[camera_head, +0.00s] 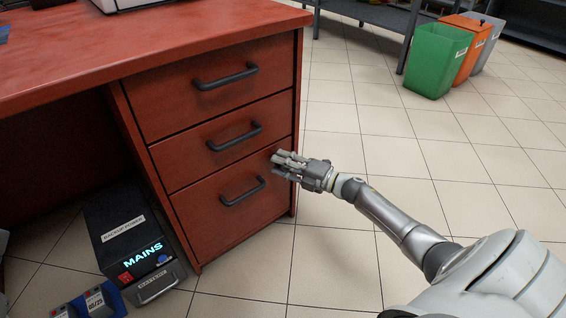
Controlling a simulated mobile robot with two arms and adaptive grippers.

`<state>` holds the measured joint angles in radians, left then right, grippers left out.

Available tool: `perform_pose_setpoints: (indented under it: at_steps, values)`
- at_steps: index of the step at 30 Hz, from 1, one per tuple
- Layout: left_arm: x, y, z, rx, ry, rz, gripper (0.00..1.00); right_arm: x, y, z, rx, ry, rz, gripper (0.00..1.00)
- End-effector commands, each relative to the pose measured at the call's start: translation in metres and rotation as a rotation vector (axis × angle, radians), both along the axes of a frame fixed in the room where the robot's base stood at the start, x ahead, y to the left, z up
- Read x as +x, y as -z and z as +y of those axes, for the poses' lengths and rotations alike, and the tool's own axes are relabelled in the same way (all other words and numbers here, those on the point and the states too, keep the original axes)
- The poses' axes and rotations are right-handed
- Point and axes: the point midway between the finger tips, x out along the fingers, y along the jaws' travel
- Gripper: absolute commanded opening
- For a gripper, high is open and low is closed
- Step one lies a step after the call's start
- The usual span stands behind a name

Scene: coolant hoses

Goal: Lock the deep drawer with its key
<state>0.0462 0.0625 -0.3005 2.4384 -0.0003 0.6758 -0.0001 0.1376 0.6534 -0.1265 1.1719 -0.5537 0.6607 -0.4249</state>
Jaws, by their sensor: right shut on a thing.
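The deep drawer (215,222) is the lowest and tallest of three red drawers in the desk. It is closed, with a black bar handle (242,192) across its front. My right gripper (280,163) is at the upper right corner of the deep drawer's front, its fingers pointing left at the face. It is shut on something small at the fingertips. The fingers hide that thing and the lock, so I cannot make out the key. My left gripper is not in view.
The upper drawer (170,100) and middle drawer (185,160) are closed, with protruding handles. A backup power box (110,215) stands on the floor left of the drawers. Green (432,65) and orange (475,40) bins stand at the back right. The tiled floor (420,150) between is clear.

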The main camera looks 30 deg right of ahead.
Motion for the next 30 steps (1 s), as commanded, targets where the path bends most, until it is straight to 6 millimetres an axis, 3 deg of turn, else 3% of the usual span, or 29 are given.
perform_pose_setpoints:
  at_steps: [9, 10, 14, 25, 30]
  values:
    - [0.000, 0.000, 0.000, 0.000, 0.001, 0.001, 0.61, 0.000, 0.001, 0.000, -0.004, -0.001, 0.000, 0.06]
    - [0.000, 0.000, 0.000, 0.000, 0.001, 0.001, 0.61, 0.000, 0.001, 0.000, -0.004, -0.001, 0.000, 0.34]
    - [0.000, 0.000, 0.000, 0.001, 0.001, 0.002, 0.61, 0.000, 0.001, 0.000, -0.004, -0.001, 0.000, 0.50]
    - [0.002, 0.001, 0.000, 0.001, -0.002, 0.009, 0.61, -0.002, 0.000, -0.001, -0.001, 0.000, 0.000, 0.52]
    - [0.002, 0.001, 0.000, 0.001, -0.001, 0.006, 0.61, -0.016, 0.002, -0.008, -0.002, 0.000, 0.002, 0.52]
